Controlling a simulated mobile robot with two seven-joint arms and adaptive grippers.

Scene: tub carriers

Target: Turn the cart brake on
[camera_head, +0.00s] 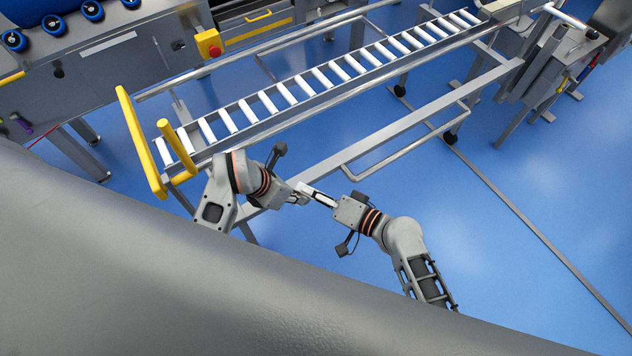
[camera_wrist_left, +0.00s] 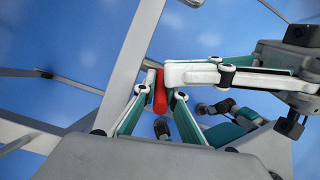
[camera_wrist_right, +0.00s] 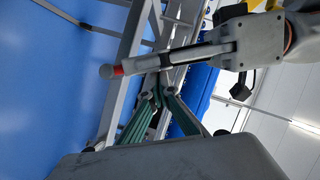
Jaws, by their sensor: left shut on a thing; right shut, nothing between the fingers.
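The cart (camera_head: 380,142) is a grey metal frame with a row of white rollers and yellow handles (camera_head: 138,135) at its left end. A red brake handle (camera_wrist_left: 160,94) shows between the left fingers in the left wrist view; its red part and grey end also show in the right wrist view (camera_wrist_right: 118,70). My left gripper (camera_head: 300,198) is shut on it beside the cart's near side. My right gripper (camera_head: 307,190) is shut and empty, its fingertips very close to the left ones; I cannot tell whether they touch. In the head view the handle is hidden by the grippers.
A conveyor machine with a red button on a yellow box (camera_head: 208,43) stands behind the cart at the left. More grey machinery (camera_head: 560,50) stands at the right end.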

